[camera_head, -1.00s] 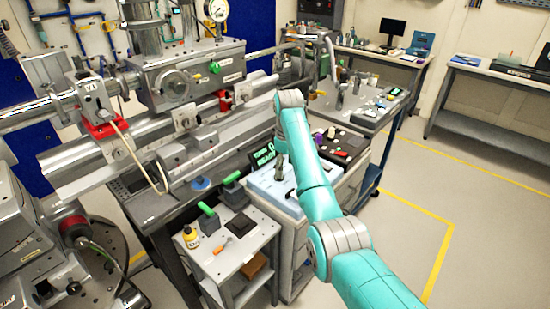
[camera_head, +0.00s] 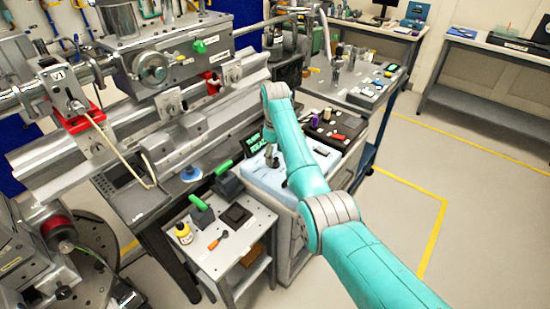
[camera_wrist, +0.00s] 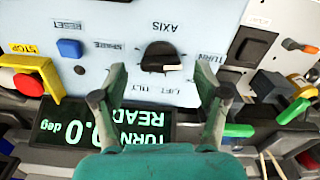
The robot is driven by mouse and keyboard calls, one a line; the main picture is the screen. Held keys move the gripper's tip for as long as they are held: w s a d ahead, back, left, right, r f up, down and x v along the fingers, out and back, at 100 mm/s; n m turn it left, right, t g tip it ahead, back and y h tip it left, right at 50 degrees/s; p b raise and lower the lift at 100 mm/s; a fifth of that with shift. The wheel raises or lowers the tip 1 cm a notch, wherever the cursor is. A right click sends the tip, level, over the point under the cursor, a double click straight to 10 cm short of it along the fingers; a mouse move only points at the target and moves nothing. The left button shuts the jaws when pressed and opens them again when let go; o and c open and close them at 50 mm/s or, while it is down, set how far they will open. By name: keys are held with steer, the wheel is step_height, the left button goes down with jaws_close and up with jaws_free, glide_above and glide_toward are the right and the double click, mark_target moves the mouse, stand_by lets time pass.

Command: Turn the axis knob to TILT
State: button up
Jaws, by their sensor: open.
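The axis knob (camera_wrist: 160,55) is black with a white pointer mark. It sits on a pale control panel (camera_wrist: 110,68), which also shows in the head view (camera_head: 260,182). The wrist view is upside down to the lettering: AXIS is above the knob, LIFT and TILT below, TURN to the right. The white mark lies on the knob's right side, toward TURN. The display (camera_wrist: 100,128) reads TURN, 0.0 deg and READY, partly covered by my gripper. My gripper (camera_wrist: 160,97) is open and empty, its fingertips left and right of the knob and lower in the picture, apart from it.
A blue button (camera_wrist: 70,48) marked RESET and a red stop button (camera_wrist: 28,84) on yellow are left of the knob. A small cart (camera_head: 228,262) with tools stands left of the panel. Beamline rails (camera_head: 140,125) run behind. Open floor lies right (camera_head: 470,200).

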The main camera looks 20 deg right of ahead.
steer(key=shift+f, duration=0.95)
steer(key=c, duration=1.2)
steer(key=shift+o, duration=0.2)
